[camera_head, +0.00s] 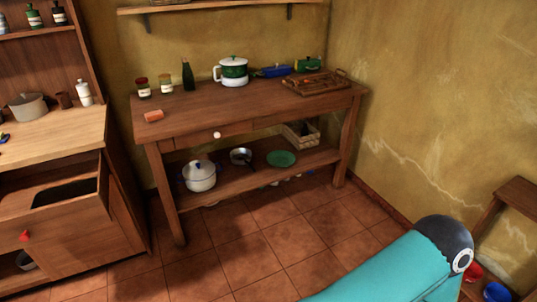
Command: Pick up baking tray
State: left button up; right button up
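A dark, flat shape (65,193) lies in the pulled-out drawer of the left cabinet and may be a baking tray; I cannot tell for sure. A brown wooden tray (317,83) with handles and small items in it sits at the right end of the wooden table. Neither of my grippers is in view.
The wooden table (200,112) holds jars, a bottle, a white-and-green pot (233,72) and blue and green items. Its lower shelf carries a white pot (199,177), a pan, a green plate (281,158) and a basket. The open drawer (60,215) juts out. Tiled floor (240,250) in front is clear.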

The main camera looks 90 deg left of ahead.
aim_at(65, 192)
jog(key=z, duration=0.4)
jog(key=i, duration=0.2)
jog(key=u, duration=3.45)
jog(key=i, duration=0.3)
jog(key=u, duration=1.8)
jog(key=k, duration=0.6)
jog(key=u, duration=0.4)
jog(key=i, duration=1.65)
jog(key=z, duration=0.45)
